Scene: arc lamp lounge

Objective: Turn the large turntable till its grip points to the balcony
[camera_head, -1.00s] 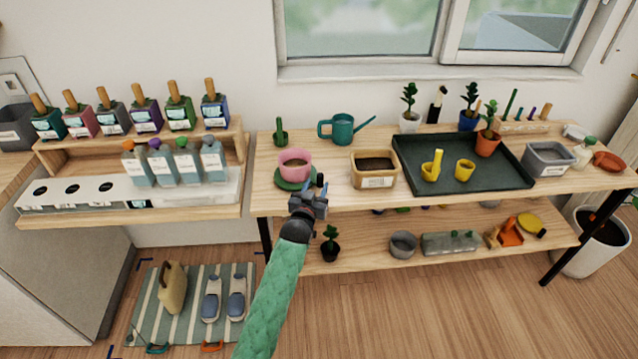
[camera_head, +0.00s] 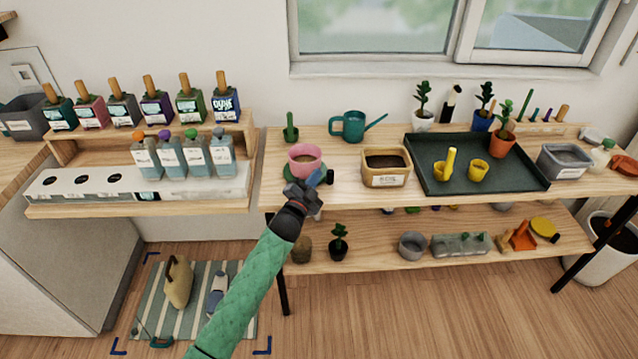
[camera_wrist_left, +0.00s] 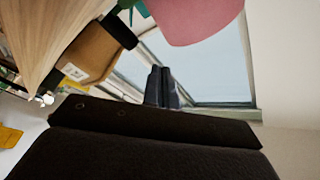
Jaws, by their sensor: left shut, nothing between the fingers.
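My left gripper (camera_head: 316,179) is shut and empty at the disc's front edge, just left of the grip. Its fingertips also show in the left wrist view (camera_wrist_left: 162,88). I cannot tell whether they touch the grip. My right gripper is out of view.
A tan planter (camera_head: 386,179) stands right of the grip, then a dark tray (camera_head: 520,178) with yellow pots. A teal watering can (camera_head: 350,126) and a small cactus (camera_head: 290,132) stand behind. Windows (camera_head: 375,25) are above. A stepped wooden rack (camera_head: 75,208) stands left.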

